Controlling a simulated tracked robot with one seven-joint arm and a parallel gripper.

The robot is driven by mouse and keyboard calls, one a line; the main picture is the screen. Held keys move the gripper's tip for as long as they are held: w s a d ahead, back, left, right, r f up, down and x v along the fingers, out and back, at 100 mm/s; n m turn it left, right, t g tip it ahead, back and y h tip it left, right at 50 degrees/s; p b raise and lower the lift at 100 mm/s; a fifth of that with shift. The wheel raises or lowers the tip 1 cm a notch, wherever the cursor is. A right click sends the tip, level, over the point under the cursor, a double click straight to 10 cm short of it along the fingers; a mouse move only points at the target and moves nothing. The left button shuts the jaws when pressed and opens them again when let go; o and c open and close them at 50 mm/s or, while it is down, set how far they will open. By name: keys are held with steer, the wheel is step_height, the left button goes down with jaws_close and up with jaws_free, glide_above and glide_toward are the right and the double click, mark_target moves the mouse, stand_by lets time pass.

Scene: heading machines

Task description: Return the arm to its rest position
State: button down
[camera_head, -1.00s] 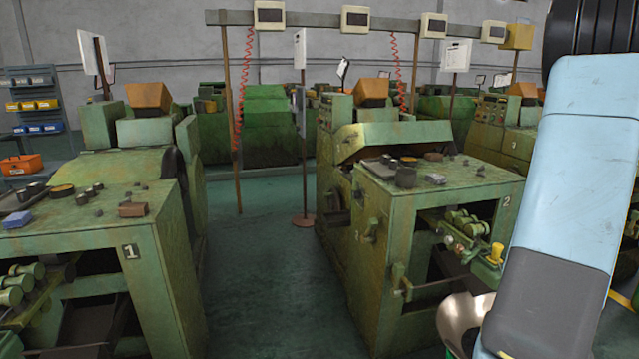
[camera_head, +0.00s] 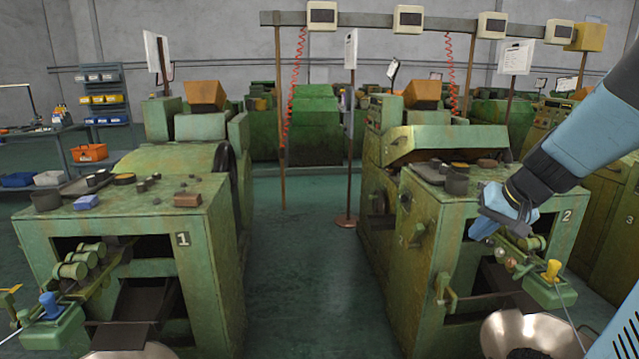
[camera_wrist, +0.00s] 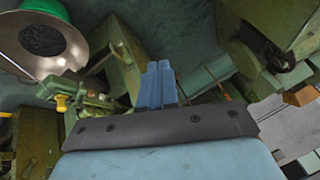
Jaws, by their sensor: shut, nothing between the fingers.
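My gripper (camera_head: 484,228) shows in the head view at the end of my blue arm, which comes in from the right edge. It is in front of the machine marked 2 (camera_head: 425,235), near that machine's upper opening and rollers; I cannot tell if it touches. In the wrist view the blue fingers (camera_wrist: 157,82) are together and empty, pointing away over the green floor.
The machine marked 1 (camera_head: 150,225) stands on the left, with a clear aisle (camera_head: 290,270) between the two. A metal bowl (camera_head: 530,335) sits below machine 2's front, and it also shows in the wrist view (camera_wrist: 75,50).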

steer(key=s+a+r+n+h, duration=0.1)
steer(key=s+a+r, duration=0.1)
steer(key=s+a, duration=0.3)
steer(key=s+a+r+n+h, duration=0.1)
steer(key=s+a, duration=0.4)
steer(key=s, duration=0.5)
step_height(320, 180, up, 3)
steer(key=shift+f+n+h, duration=0.15)
steer(key=shift+n+h, duration=0.25)
steer(key=shift+n, duration=0.1)
